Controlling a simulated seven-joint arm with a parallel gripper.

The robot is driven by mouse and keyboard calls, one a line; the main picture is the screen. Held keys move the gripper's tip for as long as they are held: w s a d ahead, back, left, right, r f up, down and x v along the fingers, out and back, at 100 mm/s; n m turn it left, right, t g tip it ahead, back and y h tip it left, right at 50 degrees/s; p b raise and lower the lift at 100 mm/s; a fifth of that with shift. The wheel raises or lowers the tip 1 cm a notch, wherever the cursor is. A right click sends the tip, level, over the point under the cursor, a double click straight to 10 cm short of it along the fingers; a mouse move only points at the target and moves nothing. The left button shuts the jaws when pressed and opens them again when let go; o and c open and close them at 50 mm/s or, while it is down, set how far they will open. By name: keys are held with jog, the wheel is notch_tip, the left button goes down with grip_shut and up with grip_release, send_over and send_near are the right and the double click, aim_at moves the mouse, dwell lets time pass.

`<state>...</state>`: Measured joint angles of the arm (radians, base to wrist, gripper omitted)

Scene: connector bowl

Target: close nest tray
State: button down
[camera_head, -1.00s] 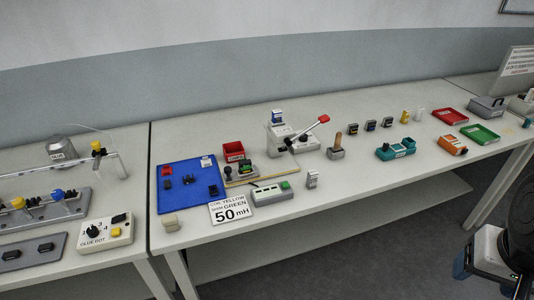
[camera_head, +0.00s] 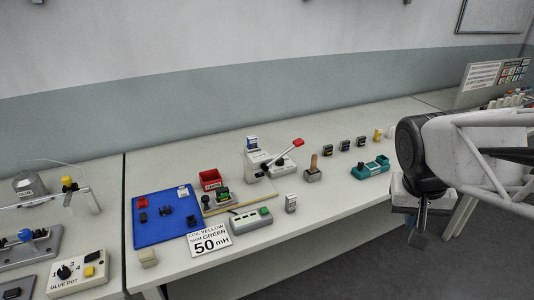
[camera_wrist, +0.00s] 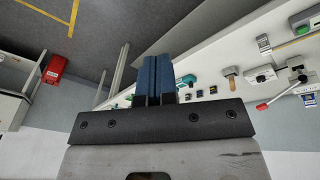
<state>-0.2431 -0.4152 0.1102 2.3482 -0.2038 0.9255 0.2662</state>
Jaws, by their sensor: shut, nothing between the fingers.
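A press-like fixture (camera_head: 256,160) with a red-ended lever (camera_head: 284,157) stands at the middle of the bench in the head view. In front of it, a tan board (camera_head: 245,205) with a yellow front edge carries black and green parts; I cannot tell for sure whether this is the nest tray, or whether it is open. My gripper (camera_head: 420,241) hangs in front of the bench at the right, apart from everything. In the wrist view my gripper (camera_wrist: 157,60) shows blue fingers shut together with nothing between them. The red lever also shows there (camera_wrist: 275,102).
A teal holder (camera_head: 370,168) stands right. My arm hides the bench's right part.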

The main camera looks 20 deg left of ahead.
jog(key=w+a+f+n+t, duration=0.15)
jog(key=w+a, duration=0.35)
jog(key=a, duration=0.6)
jog(key=w+a+f+h, duration=0.15)
jog(key=w+a, duration=0.25)
jog(key=a, duration=0.6)
jog(key=w+a+f+n+t, duration=0.1)
jog(key=w+a+f, duration=0.3)
jog(key=a, duration=0.7)
jog(key=s+a+f, duration=0.3)
jog(key=a, duration=0.7)
jog(key=s+a+f+n+t, duration=0.1)
jog(key=s+a+f, duration=0.2)
jog(key=a, duration=0.8)
jog(key=s+a+f+n+t+y, duration=0.1)
jog(key=s+a+f, duration=0.1)
jog(key=a, duration=0.9)
jog(key=shift+s+f, duration=0.4)
jog(key=shift+s, duration=0.4)
jog(key=shift+n, duration=0.25)
jog(key=x, duration=1)
jog(key=shift+r, duration=0.1)
jog(key=shift+w+d, duration=0.9)
jog(key=shift+d, duration=0.15)
jog(key=shift+w+d, duration=0.35)
jog(key=shift+d, duration=0.15)
